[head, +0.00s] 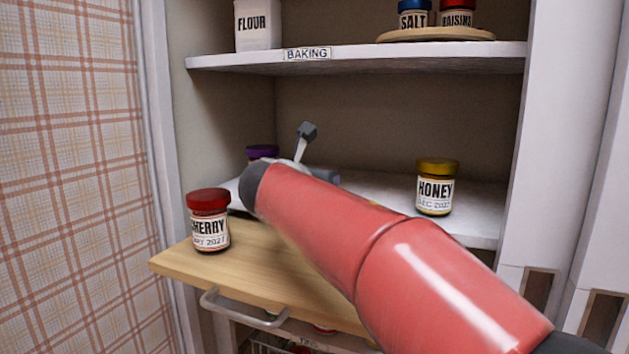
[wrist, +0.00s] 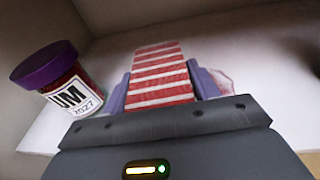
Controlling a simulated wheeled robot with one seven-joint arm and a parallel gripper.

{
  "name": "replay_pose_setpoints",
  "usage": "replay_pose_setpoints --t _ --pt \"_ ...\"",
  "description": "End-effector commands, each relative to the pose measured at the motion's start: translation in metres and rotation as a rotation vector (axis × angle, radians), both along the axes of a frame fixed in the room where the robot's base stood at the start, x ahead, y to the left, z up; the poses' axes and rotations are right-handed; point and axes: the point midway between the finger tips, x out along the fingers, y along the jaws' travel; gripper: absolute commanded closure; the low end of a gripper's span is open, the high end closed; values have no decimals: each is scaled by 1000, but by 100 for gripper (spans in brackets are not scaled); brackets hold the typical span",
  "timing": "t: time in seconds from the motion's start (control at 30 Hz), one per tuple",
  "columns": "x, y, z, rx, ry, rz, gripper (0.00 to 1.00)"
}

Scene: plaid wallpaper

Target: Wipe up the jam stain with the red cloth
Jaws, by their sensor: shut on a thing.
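In the wrist view, my gripper (wrist: 160,88) is shut on the red cloth (wrist: 158,72), which has white stripes and stands out between the two purple-grey fingers. The cloth is over the white shelf; whether it touches the surface I cannot tell. A faint pinkish patch, likely the jam stain (wrist: 224,82), shows on the shelf just right of the right finger, partly hidden by it. In the head view my red arm hides the cloth, the stain and most of the gripper.
A purple-lidded jar (wrist: 62,82) stands close left of my gripper; its lid shows in the head view (head: 262,152). A honey jar (head: 435,188) stands right on the shelf. A cherry jar (head: 208,222) stands on the wooden pull-out board (head: 180,265). The baking shelf (head: 400,58) is above.

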Motion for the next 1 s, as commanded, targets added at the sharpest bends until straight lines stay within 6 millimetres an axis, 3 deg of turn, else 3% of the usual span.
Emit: replay_pose_setpoints --t 1.0 --pt "0 0 -8 0 -1 0 66"
